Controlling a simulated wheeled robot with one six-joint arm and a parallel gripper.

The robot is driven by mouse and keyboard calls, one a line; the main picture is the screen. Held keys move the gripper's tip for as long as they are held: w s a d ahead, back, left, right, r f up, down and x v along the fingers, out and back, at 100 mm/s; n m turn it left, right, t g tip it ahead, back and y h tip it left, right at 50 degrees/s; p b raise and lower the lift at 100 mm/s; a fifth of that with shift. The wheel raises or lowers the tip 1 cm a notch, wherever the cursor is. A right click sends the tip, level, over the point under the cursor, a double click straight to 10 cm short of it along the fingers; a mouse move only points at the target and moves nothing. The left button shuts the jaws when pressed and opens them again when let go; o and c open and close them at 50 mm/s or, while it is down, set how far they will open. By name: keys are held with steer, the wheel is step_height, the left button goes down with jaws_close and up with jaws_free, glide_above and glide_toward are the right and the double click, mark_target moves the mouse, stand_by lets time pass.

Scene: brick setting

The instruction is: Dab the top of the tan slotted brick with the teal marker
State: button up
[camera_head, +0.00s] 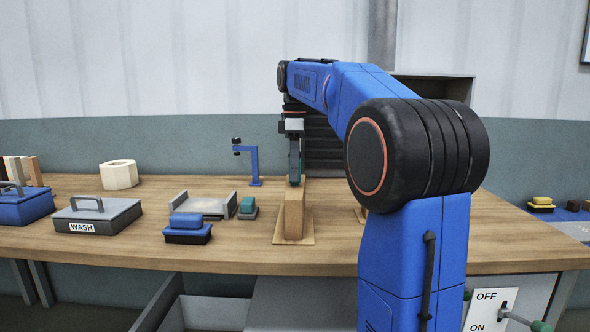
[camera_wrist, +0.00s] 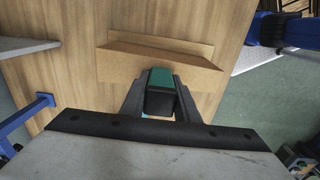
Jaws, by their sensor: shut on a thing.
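The tan brick (camera_head: 293,217) stands upright on a thin tan board (camera_head: 280,239) near the front edge of the workbench; in the wrist view its top (camera_wrist: 120,64) lies just beyond my fingers. I cannot make out its slot. My gripper (camera_head: 294,172) points down right above the brick. In the wrist view the gripper (camera_wrist: 159,98) is shut on the teal marker (camera_wrist: 160,77), a blocky thing with a black end. The marker's lower end is at the brick's top; whether they touch or a small gap remains, I cannot tell.
Left of the brick are a small teal block on a grey base (camera_head: 248,206), a grey tray (camera_head: 201,207), a blue-and-black pad (camera_head: 187,230) and a grey box labelled WASH (camera_head: 97,215). A blue post (camera_head: 254,167) stands behind. The board in front is clear.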

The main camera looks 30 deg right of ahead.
steer(key=shift+r, duration=3.5)
